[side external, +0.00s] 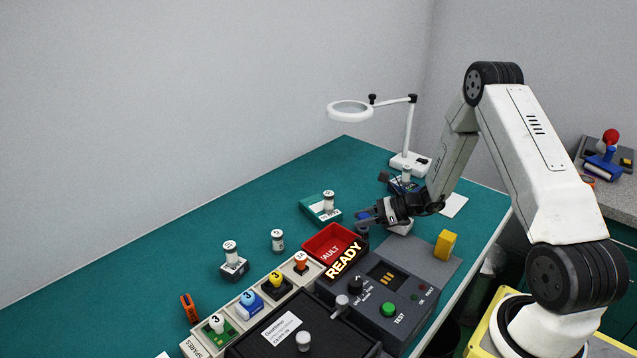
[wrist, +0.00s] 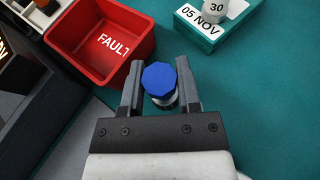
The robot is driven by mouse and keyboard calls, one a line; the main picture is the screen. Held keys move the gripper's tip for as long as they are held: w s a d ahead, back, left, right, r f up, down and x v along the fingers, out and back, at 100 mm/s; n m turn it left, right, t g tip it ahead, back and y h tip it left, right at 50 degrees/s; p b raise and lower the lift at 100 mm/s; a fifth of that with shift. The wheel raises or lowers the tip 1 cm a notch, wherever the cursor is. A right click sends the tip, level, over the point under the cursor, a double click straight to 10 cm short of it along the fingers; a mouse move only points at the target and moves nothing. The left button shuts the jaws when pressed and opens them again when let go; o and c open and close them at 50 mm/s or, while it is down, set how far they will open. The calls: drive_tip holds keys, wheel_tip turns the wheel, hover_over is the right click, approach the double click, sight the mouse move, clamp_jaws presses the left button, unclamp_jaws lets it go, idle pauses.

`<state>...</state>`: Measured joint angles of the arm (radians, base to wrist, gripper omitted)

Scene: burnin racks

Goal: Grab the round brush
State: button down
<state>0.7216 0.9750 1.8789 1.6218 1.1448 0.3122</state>
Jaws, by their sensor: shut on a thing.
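The round brush (wrist: 159,79) shows from above in the wrist view as a blue, many-sided top with a paler, dark-edged part just below it. My gripper (wrist: 160,72) has one finger on each side of it and is shut on it. In the side external view my gripper (side external: 374,215) is low over the green bench, just right of the red bin, with a bit of blue (side external: 363,214) at its fingers. The brush's lower end is mostly hidden from the wrist view, and I cannot tell whether it touches the bench.
A red FAULT bin (wrist: 66,55) is close on the left. A green block (wrist: 211,37) holding a labelled part is at the upper right. A magnifier lamp (side external: 408,158) stands behind.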

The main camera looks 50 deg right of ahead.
drive_tip(key=shift+r, duration=0.95)
drive_tip(key=s+a+r, duration=0.4)
drive_tip(key=s+r, duration=0.7)
drive_tip(key=s, duration=0.2)
drive_tip(key=shift+s, duration=0.25)
drive_tip(key=shift+w, duration=0.1)
